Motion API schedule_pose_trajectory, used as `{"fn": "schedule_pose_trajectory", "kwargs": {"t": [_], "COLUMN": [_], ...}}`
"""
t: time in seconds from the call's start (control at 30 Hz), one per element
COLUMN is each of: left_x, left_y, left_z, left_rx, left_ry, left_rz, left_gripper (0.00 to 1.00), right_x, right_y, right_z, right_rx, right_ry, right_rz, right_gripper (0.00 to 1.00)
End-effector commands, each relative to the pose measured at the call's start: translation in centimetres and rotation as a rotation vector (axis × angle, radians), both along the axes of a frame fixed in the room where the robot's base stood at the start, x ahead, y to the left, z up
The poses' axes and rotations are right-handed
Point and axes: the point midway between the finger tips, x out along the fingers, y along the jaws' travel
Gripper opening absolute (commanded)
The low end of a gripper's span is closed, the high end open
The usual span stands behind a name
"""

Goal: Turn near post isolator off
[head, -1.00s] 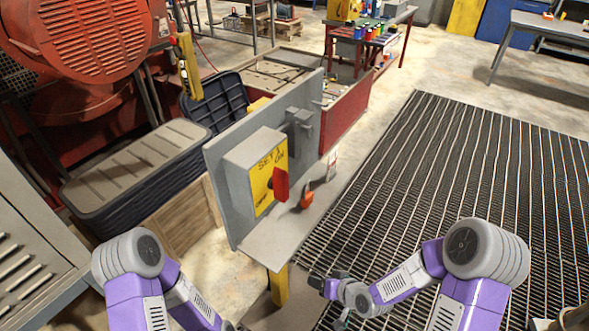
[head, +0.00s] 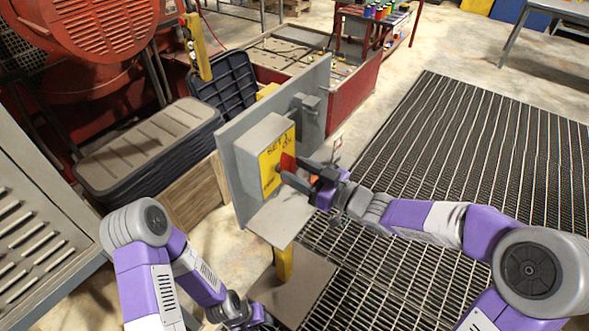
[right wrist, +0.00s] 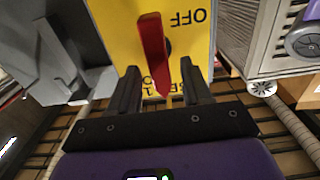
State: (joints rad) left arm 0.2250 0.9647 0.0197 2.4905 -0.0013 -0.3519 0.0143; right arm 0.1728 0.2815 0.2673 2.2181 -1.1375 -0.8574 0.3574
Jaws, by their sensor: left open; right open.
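The isolator is a grey box (head: 256,136) with a yellow face (head: 268,171) on an upright grey panel. Its red handle (head: 287,162) stands out from the face; it also shows in the right wrist view (right wrist: 152,40). That view is upside down, with OFF lettering beside the handle and partly hidden lettering below. My right gripper (head: 295,172) is open at the face. In the right wrist view its fingers (right wrist: 158,82) are on either side of the handle's lower end, with gaps visible. My left gripper (head: 262,318) is low at the bottom edge, open and holding nothing visible.
The grey panel (head: 229,165) has a shelf (head: 268,222) below the box and a yellow post (head: 284,263). An orange padlock (head: 313,183) is partly hidden behind my right gripper. Dark stacked bins (head: 150,150) stand left. Grating floor (head: 450,150) lies open to the right.

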Motion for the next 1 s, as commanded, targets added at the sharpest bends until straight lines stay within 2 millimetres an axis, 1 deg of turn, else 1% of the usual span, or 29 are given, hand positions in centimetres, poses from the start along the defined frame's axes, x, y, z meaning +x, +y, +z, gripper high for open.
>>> {"fn": "schedule_pose_trajectory", "kwargs": {"t": [0.03,0.13,0.4,0.47,0.73,1.0], "left_x": [0.00,0.00,0.01,0.01,0.01,0.01], "left_y": [0.00,0.00,0.00,0.00,0.00,0.00], "left_z": [-0.09,-0.11,-0.10,-0.09,-0.09,-0.49], "left_rx": [0.000,0.000,0.000,0.000,0.000,0.000], "left_ry": [0.000,0.000,0.000,0.000,0.000,0.000], "left_rz": [0.000,0.000,0.000,0.000,0.000,0.000], "left_gripper": [0.43,0.43,0.43,0.43,0.43,0.43], "right_x": [0.27,0.63,0.73,0.73,0.73,0.69], "right_y": [0.49,0.93,1.05,1.04,1.02,1.03], "right_z": [-0.04,-0.02,-0.01,-0.01,-0.01,-0.08], "right_rx": [0.001,0.001,0.000,0.000,0.000,-0.015], "right_ry": [-0.001,0.001,0.001,0.001,0.001,-0.020], "right_rz": [0.003,0.000,0.000,0.000,-0.001,-0.001], "right_gripper": [0.49,0.49,0.49,0.41,0.00,0.00]}}
